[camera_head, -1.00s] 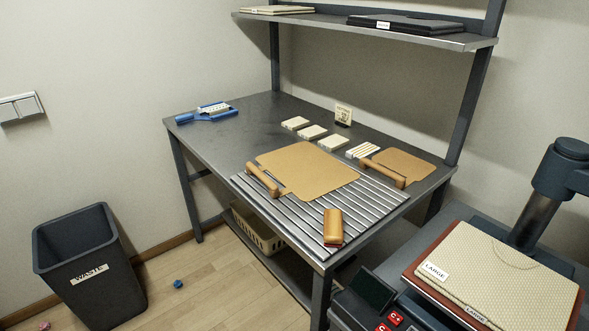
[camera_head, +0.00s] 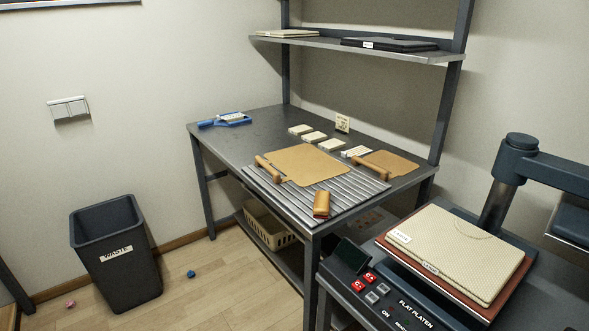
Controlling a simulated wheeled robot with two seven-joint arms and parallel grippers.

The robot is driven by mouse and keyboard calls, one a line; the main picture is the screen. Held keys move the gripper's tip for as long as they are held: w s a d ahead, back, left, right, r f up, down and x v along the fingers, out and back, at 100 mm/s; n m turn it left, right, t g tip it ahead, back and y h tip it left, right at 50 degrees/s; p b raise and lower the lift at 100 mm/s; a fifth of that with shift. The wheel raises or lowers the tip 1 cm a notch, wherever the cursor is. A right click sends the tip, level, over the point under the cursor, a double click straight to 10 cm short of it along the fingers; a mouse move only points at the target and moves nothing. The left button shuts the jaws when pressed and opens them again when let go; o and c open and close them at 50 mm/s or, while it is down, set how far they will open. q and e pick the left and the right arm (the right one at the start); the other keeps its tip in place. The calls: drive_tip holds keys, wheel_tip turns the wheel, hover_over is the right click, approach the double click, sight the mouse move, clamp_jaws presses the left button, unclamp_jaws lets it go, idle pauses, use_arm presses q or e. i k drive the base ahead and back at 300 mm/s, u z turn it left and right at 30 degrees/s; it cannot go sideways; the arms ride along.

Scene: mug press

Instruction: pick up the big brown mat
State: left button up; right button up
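The big brown mat (camera_head: 309,164) lies flat on the grey table, partly over a ribbed metal rack. A wooden-handled tool lies on its left edge. A smaller brown mat (camera_head: 393,163) lies to its right, with another wooden-handled tool (camera_head: 371,168) beside it. Neither of my grippers shows in this view, so I cannot see their state.
The table (camera_head: 250,145) also holds several pale blocks (camera_head: 314,137) and a blue tool (camera_head: 226,119). A heat press with a cream pad (camera_head: 455,250) stands at the right. A waste bin (camera_head: 115,250) stands on the floor at the left. A shelf (camera_head: 390,48) hangs above the table.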

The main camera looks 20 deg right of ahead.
sight(304, 164)
drive_tip(key=u, duration=0.5)
drive_tip(key=i, duration=0.85)
drive_tip(key=u, duration=0.25)
